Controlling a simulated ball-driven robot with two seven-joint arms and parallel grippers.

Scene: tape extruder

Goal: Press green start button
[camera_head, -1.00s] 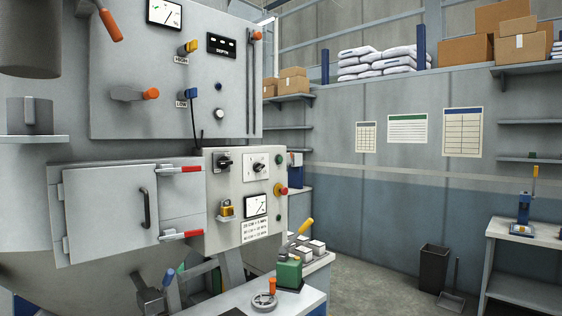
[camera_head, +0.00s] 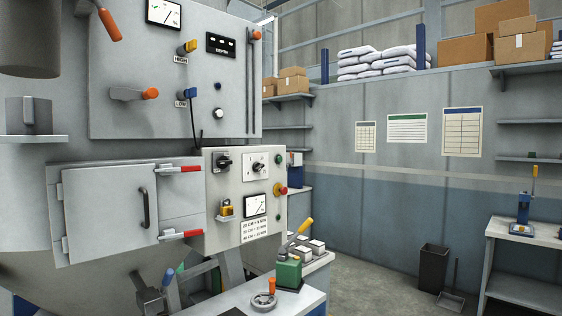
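The extruder's grey control box (camera_head: 235,180) stands left of the middle. Its narrow right side carries a green button (camera_head: 279,160) at the top, a red mushroom button (camera_head: 281,190) with a yellow base in the middle, and another dark green button (camera_head: 278,217) below. I cannot read which green one is the start button. Neither of my grippers is in view, and nothing touches the buttons.
A closed hatch (camera_head: 105,210) with red-handled latches is left of the box. A yellow padlock (camera_head: 227,208) hangs on the box front. A green hand press (camera_head: 289,271) with a yellow lever stands on a bench below. Open floor lies to the right, near a dark bin (camera_head: 433,268).

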